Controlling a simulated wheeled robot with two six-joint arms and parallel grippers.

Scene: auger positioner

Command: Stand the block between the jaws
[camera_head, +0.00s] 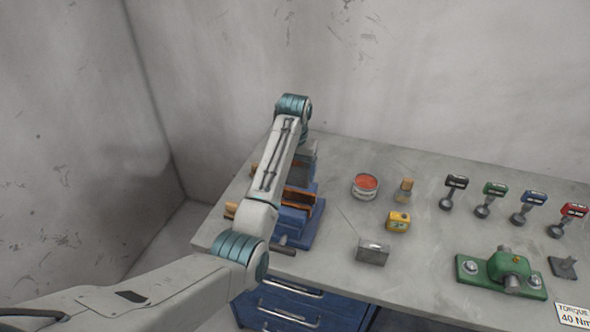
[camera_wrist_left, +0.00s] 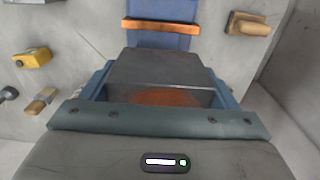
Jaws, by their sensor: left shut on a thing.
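My left gripper (camera_wrist_left: 161,88) is shut on a grey block (camera_wrist_left: 160,66) that sits between its blue-grey fingers. An orange-brown patch shows on the block's face near the palm. In the head view, the block (camera_head: 306,152) is partly hidden behind my left arm, above the far part of the blue vise (camera_head: 297,226). The vise, with orange jaw faces, stands at the bench's left end. In the wrist view, the vise (camera_wrist_left: 160,40) and one orange jaw (camera_wrist_left: 160,27) show beyond the block. Whether the block touches the vise cannot be told. My right gripper is not in view.
On the bench (camera_head: 330,262) are a red-topped tin (camera_head: 365,186), a brush (camera_head: 404,190), a yellow box (camera_head: 398,222), a grey metal block (camera_head: 373,252) and a green fixture (camera_head: 505,270). Several colored-handled tools stand at the right. A wooden-handled item (camera_wrist_left: 250,23) lies beside the vise.

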